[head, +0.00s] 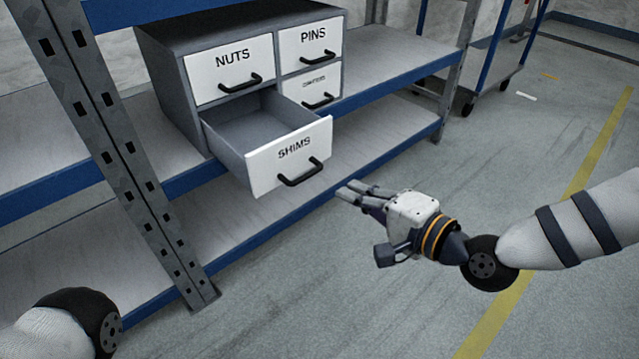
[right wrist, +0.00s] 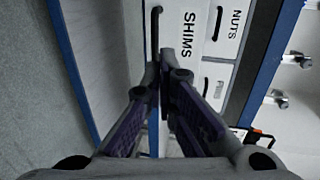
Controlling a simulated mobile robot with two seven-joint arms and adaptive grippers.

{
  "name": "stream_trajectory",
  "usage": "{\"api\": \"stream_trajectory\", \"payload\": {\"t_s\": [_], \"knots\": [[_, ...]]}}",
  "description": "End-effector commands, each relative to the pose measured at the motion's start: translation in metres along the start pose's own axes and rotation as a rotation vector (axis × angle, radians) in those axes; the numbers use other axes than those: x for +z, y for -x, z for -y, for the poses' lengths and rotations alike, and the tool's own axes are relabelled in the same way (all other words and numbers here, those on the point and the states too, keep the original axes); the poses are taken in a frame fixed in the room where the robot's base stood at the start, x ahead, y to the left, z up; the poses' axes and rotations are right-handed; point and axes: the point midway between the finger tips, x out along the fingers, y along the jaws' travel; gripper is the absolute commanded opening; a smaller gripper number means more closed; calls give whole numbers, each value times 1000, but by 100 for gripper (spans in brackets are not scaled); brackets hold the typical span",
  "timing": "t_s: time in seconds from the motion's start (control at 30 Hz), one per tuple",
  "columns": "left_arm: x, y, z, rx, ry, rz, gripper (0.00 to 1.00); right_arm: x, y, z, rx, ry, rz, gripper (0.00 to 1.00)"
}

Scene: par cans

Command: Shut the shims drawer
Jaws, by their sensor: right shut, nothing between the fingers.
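The shims drawer (head: 290,157) is the lower left drawer of a grey cabinet (head: 170,75). It is pulled well out, and its empty-looking inside shows. Its white front has a black handle (head: 301,173). My right gripper (head: 352,190) is shut and empty, to the right of the drawer front and apart from it. In the right wrist view, the shut fingers (right wrist: 160,70) overlap the lower part of the shims front (right wrist: 184,40). Of my left arm only a part shows at the lower left of the head view; its gripper is out of view.
The nuts drawer (head: 230,70), pins drawer (head: 312,46) and a small-lettered drawer (head: 312,90) are shut. The cabinet stands on a shelf with a blue edge (head: 400,80). A perforated metal post (head: 125,150) rises left of it. The floor (head: 300,290) in front is clear.

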Motion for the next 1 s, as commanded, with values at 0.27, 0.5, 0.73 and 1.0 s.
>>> {"api": "stream_trajectory", "payload": {"t_s": [0.27,0.5,0.73,1.0], "knots": [[-6,-15,-1,0,-2,24,50,1,-60,-5,4,-1,2,0],[-8,-22,-2,1,-3,34,50,1,-88,-3,4,0,2,0],[-8,-22,-2,1,-3,34,50,1,-90,-2,4,-1,1,0],[-8,-23,-2,1,-3,36,50,1,-93,-2,4,-1,1,0]]}}
